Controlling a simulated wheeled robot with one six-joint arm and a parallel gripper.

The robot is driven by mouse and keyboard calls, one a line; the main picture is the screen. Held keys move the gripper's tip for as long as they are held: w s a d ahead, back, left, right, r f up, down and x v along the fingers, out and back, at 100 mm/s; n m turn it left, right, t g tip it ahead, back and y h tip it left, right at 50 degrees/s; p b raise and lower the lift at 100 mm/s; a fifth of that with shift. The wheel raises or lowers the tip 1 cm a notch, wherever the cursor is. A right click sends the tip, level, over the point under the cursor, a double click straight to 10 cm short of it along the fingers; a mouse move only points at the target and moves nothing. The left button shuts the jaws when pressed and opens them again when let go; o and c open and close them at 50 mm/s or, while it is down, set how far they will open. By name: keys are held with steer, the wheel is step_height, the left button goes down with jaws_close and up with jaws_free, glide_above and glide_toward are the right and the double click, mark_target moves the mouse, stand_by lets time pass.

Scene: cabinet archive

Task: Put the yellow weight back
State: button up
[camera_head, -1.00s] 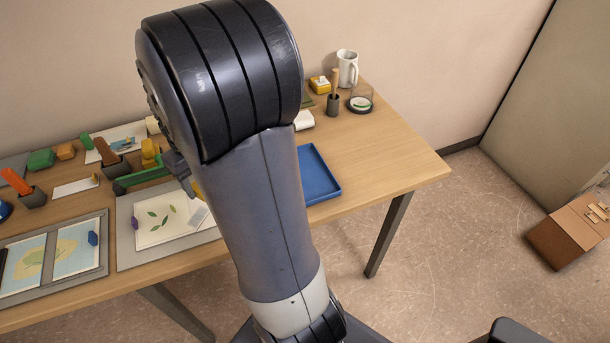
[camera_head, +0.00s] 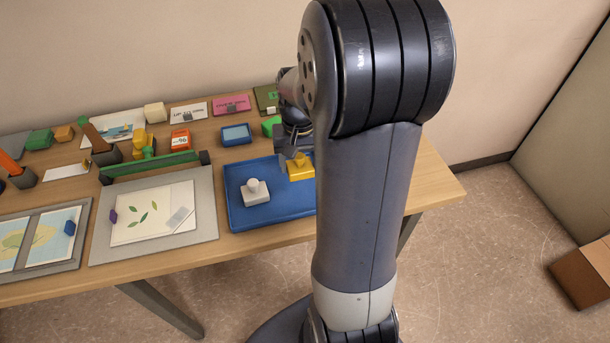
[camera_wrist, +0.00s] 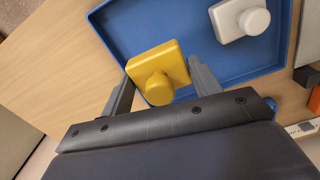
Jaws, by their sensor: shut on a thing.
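The yellow weight (camera_head: 300,168) is a square block with a round knob, at the right part of the blue tray (camera_head: 240,221). My gripper (camera_wrist: 157,82) is shut on the yellow weight (camera_wrist: 160,66), with one finger at each side of its block, in the wrist view. The weight is over the blue tray (camera_wrist: 118,32); I cannot tell whether it touches the tray floor. A white weight (camera_head: 256,192) of similar shape sits in the tray to its left and also shows in the wrist view (camera_wrist: 240,17). My arm hides the tray's right end in the head view.
Left of the tray lies a grey board (camera_head: 205,208) with a leaf picture and a green bar (camera_head: 152,166) behind it. A small blue dish (camera_head: 236,134) and a pink box (camera_head: 232,104) stand behind the tray. A cardboard box (camera_head: 585,270) is on the floor at right.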

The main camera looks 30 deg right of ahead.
mark_target(300, 156)
steer(key=shift+f, duration=2.5)
steer(key=shift+f, duration=0.2)
steer(key=o, duration=1.5)
step_height(300, 156, up, 12)
steer(key=shift+r, duration=0.2)
steer(key=shift+f, duration=0.1)
